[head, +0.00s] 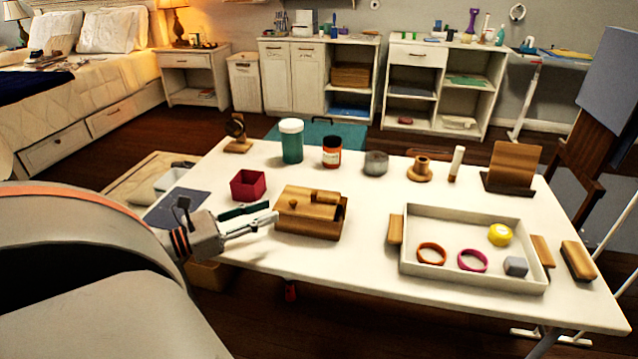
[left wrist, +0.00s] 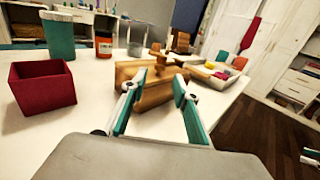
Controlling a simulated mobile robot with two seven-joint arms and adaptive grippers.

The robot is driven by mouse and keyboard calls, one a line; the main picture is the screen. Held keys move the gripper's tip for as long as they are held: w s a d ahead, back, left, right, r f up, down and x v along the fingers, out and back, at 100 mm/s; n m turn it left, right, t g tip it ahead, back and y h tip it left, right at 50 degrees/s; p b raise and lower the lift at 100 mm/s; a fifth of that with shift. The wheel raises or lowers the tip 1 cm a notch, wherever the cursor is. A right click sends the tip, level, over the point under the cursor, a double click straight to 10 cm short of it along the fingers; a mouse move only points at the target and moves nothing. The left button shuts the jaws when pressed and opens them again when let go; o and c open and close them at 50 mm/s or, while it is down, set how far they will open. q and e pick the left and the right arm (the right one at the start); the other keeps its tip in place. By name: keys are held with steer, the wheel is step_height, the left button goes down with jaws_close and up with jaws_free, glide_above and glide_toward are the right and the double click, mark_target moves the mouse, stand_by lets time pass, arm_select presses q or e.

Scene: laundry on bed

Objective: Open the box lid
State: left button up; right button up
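A brown wooden box (head: 308,225) stands on the white table, left of the tray. Its wooden lid (head: 308,202) lies on top, with a small knob and a block-like piece on it. A dark gap shows at the box's right end; I cannot tell how the lid is seated there. My left gripper (head: 268,212) is just left of the box, fingers spread and pointing at it. In the left wrist view the box (left wrist: 152,96) is beyond and between the open fingertips (left wrist: 154,84), with nothing held. Contact with the box cannot be told.
A dark red open-topped cube (head: 248,186) stands left of the box. A teal jar (head: 291,146), an orange bottle (head: 332,152) and a grey container (head: 375,163) stand behind. A white tray (head: 468,276) with rings and small items is at the right.

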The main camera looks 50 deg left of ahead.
mark_target(289, 203)
arm_select(q)
steer(key=shift+w, duration=0.4)
steer(key=shift+w+d+r, duration=0.1)
steer(key=shift+w+d, duration=0.1)
steer(key=shift+w, duration=0.35)
steer(key=x, duration=0.4)
steer(key=shift+w, duration=0.35)
steer(key=shift+p+x, duration=0.3)
steer(key=shift+x, duration=0.5)
steer(key=shift+d, duration=0.1)
arm_select(e)
steer(key=shift+s+f, duration=0.55)
steer(key=shift+f, duration=0.05)
arm_select(q)
steer(key=c, duration=0.7)
jaws_close()
arm_select(e)
steer(key=shift+w+r, duration=0.15)
